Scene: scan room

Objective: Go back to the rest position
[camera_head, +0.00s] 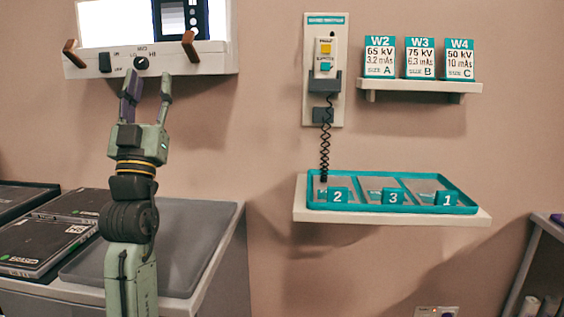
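My gripper (147,92) is at the upper left, on my raised green-grey arm. It points up, with its two fingers spread apart and nothing visible between them. The fingertips show just below and in front of the control strip of a wall light box (218,58). A dark round knob (141,63) sits on that strip, just above the gap between the fingers. I cannot tell whether the fingertips touch the strip. My arm hides part of the counter behind it.
A grey-topped counter (205,235) with dark flat cassettes (40,243) stands at lower left. A teal tray (470,207) with numbered slots is on a wall shelf. A corded handset panel (311,60) and a card shelf (420,87) hang above. The wall between is clear.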

